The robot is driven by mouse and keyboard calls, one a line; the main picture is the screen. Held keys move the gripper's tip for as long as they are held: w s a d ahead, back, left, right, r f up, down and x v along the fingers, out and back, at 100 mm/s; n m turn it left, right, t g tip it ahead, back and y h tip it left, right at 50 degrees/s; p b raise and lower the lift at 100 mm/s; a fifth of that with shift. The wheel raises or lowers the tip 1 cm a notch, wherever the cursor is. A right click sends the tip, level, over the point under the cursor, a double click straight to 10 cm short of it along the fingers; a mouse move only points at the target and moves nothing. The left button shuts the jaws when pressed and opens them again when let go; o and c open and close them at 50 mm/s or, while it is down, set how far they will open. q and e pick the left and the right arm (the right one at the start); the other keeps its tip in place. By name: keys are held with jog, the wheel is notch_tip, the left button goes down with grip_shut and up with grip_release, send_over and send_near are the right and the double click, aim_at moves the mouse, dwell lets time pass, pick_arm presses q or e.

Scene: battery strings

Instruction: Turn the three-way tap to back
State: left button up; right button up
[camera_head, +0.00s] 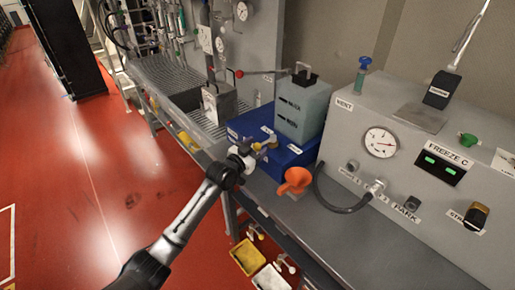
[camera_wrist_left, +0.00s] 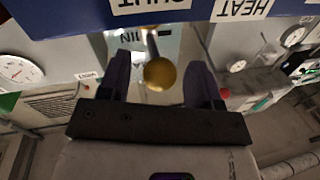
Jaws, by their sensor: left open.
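A blue box (camera_head: 243,129) with white labels sits on the bench. A lever with a yellow ball knob (camera_head: 270,142) sticks out at its front; I take it to be the tap's handle. My left gripper (camera_head: 258,149) is right at this knob. In the left wrist view, the brass-coloured ball (camera_wrist_left: 160,74) shows between the two dark fingers of my left gripper (camera_wrist_left: 162,92), with gaps on both sides, so the fingers are open around it. The lever's metal stem runs up from the ball towards the blue box (camera_wrist_left: 75,17). My right gripper is not in view.
An orange handle (camera_head: 294,181) stands near the bench edge, right of my left gripper. A grey-green canister (camera_head: 303,107) stands on the blue box. A console (camera_head: 425,165) with a dial fills the right. A black hose (camera_head: 331,203) curves beside the box.

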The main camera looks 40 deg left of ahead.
pick_arm(q)
jog(key=shift+w, duration=0.4)
jog(key=shift+c, duration=0.2)
grip_shut()
